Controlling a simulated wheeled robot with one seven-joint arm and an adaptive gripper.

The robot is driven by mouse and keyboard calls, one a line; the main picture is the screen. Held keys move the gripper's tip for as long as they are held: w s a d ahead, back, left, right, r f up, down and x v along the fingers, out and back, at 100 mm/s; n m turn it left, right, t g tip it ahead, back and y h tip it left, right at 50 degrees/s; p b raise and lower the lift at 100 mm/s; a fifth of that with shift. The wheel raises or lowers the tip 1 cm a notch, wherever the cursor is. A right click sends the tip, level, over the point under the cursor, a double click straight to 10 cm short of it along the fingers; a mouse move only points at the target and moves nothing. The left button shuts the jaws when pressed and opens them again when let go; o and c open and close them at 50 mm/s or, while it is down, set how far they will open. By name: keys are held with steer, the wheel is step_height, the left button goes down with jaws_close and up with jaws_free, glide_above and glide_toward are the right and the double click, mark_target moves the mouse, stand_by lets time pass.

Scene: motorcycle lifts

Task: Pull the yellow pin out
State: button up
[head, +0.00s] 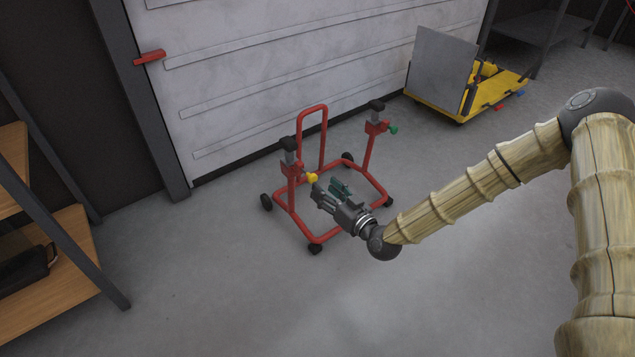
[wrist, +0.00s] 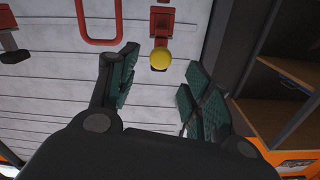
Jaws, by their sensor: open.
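The yellow pin (head: 312,177) sticks out of the left red post of a red wheeled stand (head: 297,221) in the head view. In the wrist view the round yellow knob of the pin (wrist: 160,58) shows just beyond the fingertips, roughly between them. My gripper (head: 327,191) is open and empty, close to the pin. Its green-padded fingers (wrist: 155,80) stand apart in the wrist view, and I see no contact with the pin. The pin's shaft is hidden behind its knob.
A green pin (head: 393,130) sits on the stand's right post. A yellow cart (head: 440,101) with a grey panel stands at the back right. Wooden shelves (head: 62,257) are at the left. The floor in front of the stand is clear.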

steer(key=shift+v, duration=2.5)
steer(key=s+d+f+m+g+h+p, duration=0.15)
steer(key=s+f+g, duration=0.25)
steer(key=s+f, duration=0.5)
steer(key=s+f+m+g+h+p, duration=0.1)
steer(key=s+f+g+h+p, duration=0.15)
steer(key=s+f+g, duration=0.65)
steer(key=s+d+r+m+g+h+p, duration=0.1)
steer(key=s+d+h, duration=0.1)
steer(key=s+d, duration=0.35)
steer(key=s+d+m+h+p, duration=0.1)
steer(key=s+d+h, duration=0.15)
steer(key=s, duration=0.65)
steer(key=s+d+r+g+h+p, duration=0.1)
steer(key=s+d+h, duration=0.1)
steer(key=s+d, duration=0.45)
step_height(320, 180, up, 37)
steer(key=a+p, duration=0.1)
steer(key=p, duration=3.6)
steer(key=shift+s+a, duration=0.3)
steer(key=shift+s, duration=0.15)
